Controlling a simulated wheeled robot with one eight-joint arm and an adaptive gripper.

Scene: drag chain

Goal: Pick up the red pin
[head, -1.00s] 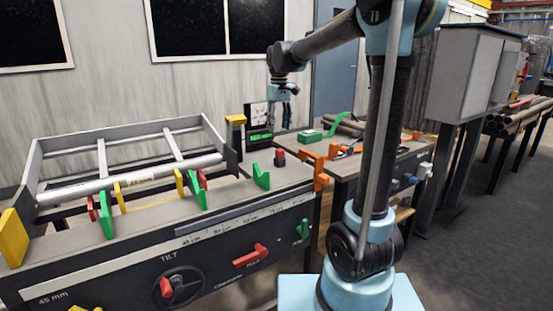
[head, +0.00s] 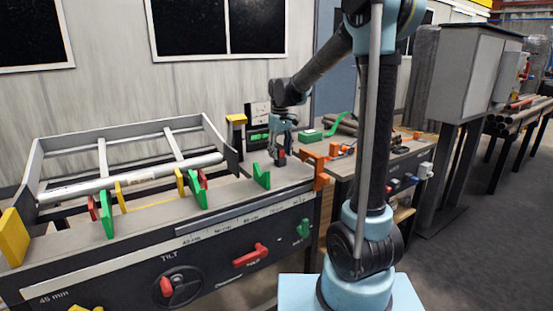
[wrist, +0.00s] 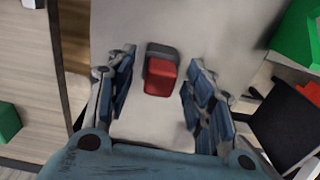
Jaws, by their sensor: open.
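The red pin (wrist: 160,77) is a small red block with a dark grey part at one end. In the wrist view it lies between the two open fingers of my gripper (wrist: 158,92), with a gap on each side. In the head view my gripper (head: 279,158) points down at the grey bench top, right at the red pin (head: 281,154), which is partly hidden by the fingers. I cannot tell the exact height of the fingertips over the bench.
A green wedge (head: 261,176) stands left of my gripper on the bench. An orange bracket (head: 320,168) is at the bench's right end. A black box with a green display (head: 257,137) is behind. A metal frame with a roller (head: 130,180) fills the left.

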